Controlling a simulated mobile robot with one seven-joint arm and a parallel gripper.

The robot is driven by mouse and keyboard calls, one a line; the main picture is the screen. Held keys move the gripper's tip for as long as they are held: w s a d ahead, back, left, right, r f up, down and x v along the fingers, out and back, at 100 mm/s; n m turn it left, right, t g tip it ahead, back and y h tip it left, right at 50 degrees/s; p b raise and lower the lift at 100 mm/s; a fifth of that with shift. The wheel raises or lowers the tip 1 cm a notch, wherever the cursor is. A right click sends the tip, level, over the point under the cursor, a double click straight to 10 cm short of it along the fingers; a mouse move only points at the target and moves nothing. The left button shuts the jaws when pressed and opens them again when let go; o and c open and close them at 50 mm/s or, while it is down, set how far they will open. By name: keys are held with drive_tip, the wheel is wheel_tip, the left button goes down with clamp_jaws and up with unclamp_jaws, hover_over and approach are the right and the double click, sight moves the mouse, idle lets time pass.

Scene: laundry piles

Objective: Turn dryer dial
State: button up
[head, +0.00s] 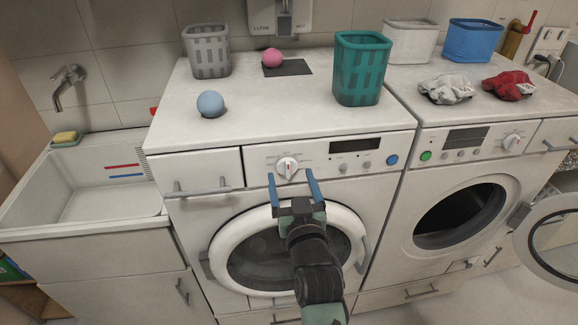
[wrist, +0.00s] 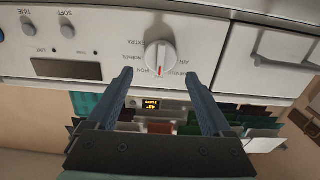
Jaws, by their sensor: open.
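The dial (head: 287,166) is a white round knob on the front panel of the left machine (head: 375,207), whose round door is closed. In the wrist view the dial (wrist: 160,57) shows a red mark on its lower edge, near printed words that include IRON, NORMAL and EXTRA. My gripper (head: 290,173) is open and empty in front of the panel. In the wrist view my gripper (wrist: 158,73) has one finger on each side of the dial's lower edge. The fingertips seem short of the dial; I cannot tell the exact gap.
A drawer (head: 195,172) with a handle is left of the dial; a display (head: 354,145), small knobs and a blue button (head: 392,160) are right of it. The right machine (head: 410,185) has its door (head: 550,245) open. Baskets, balls and cloths stand on top.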

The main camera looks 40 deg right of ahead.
sight(288, 168)
drive_tip(key=shift+x, duration=1.6)
drive_tip(key=shift+c, duration=0.2)
clamp_jaws()
